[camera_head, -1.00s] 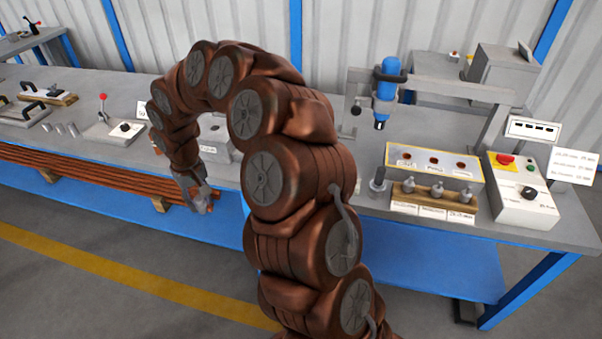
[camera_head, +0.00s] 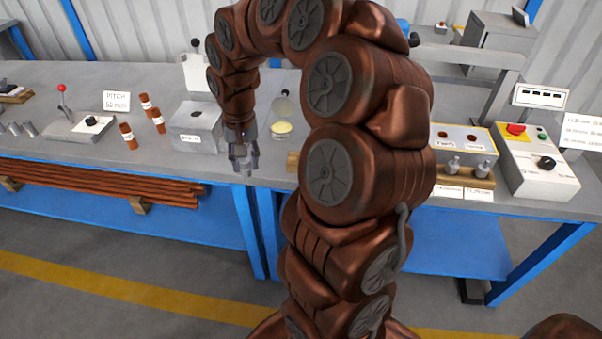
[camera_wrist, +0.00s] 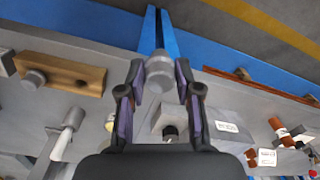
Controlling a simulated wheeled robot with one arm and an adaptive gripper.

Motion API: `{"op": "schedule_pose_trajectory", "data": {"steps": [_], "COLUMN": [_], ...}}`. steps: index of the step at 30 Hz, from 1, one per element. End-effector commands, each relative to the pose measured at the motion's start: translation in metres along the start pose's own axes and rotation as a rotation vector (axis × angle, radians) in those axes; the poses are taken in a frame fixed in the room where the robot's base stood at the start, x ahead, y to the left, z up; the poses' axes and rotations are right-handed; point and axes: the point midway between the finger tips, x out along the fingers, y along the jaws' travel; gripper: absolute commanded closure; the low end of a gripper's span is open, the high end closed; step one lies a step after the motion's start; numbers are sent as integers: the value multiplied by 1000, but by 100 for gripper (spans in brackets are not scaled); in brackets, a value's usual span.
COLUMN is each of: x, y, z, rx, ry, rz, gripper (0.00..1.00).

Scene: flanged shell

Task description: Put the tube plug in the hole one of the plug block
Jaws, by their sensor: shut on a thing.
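My gripper (camera_head: 243,158) hangs low at the table's front edge, left of my arm. In the wrist view my gripper (camera_wrist: 158,95) is shut on a grey, rounded metal piece, which I take for the tube plug (camera_wrist: 158,72), held between the dark fingertips. A wooden block (camera_wrist: 62,66), likely the plug block, lies to the left in the wrist view. It has a grey plug standing at one end and a dark hole towards the other. In the head view only a corner of the wooden block (camera_head: 293,157) shows; my arm hides the rest.
A grey labelled box (camera_head: 195,130) stands left of my gripper, with several orange-brown tubes (camera_head: 146,108) beyond it. A round yellow-topped item (camera_head: 281,128) stands behind and to the right. A control box (camera_head: 535,165) is at far right. Floor in front is clear.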

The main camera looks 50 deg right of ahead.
Motion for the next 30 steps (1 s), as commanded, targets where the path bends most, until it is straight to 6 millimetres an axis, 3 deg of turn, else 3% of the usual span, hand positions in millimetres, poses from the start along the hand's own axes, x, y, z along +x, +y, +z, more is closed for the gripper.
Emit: {"op": "schedule_pose_trajectory", "data": {"steps": [1, 6, 12, 21, 30], "x": [6, 10, 14, 16, 18], "y": [17, 65, 108, 132, 137], "z": [5, 27, 56, 76, 40], "rx": [55, 226, 404, 522, 525], "ry": [5, 5, 5, 4, 4], "rz": [-1, 6, 15, 22, 21], "gripper": [100, 100, 100, 100, 100]}}
